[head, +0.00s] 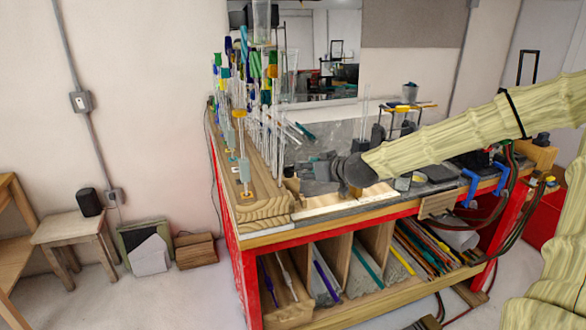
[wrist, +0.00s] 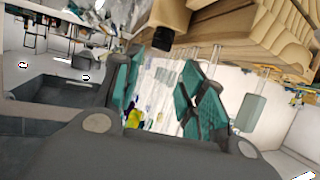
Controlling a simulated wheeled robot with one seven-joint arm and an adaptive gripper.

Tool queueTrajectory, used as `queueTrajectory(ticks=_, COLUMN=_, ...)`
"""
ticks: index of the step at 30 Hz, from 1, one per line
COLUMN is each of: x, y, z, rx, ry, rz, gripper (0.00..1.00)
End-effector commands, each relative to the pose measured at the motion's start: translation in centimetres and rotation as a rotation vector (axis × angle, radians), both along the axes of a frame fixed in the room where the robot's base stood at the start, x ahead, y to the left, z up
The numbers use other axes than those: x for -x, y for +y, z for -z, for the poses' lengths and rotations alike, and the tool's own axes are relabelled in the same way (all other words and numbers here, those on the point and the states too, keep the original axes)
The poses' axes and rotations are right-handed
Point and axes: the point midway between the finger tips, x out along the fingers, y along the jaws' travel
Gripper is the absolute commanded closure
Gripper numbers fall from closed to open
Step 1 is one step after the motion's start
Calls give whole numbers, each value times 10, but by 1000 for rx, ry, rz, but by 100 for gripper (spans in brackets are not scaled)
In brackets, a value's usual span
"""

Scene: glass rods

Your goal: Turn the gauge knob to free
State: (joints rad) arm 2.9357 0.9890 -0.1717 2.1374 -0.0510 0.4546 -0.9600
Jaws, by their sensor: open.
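My gripper (head: 312,178) is over the left part of the workbench, pointing left toward a wooden rack (head: 262,207) of upright glass rods. It is open and empty, with teal finger pads (wrist: 160,95) apart in the wrist view. On the rack's near end, a thin upright post carries a yellow piece (head: 239,114) and a pale grey-green block (head: 244,170). A similar pale block (wrist: 250,112) shows beyond the fingers in the wrist view, apart from them. I cannot tell which piece is the gauge knob, and its setting is not readable.
Tall coloured glass rods (head: 254,64) crowd the rack's far end. The bench (head: 222,182) has a red frame, with rod-filled compartments below. Blue clamps (head: 469,188) and hoses are at its right.

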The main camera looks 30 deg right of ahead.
Motion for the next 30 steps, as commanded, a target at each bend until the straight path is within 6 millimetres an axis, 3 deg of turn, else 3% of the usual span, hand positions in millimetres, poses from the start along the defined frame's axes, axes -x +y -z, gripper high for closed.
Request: queueTrajectory(ticks=30, x=-62, y=1, z=25, rx=-1, ry=2, rz=0, gripper=59)
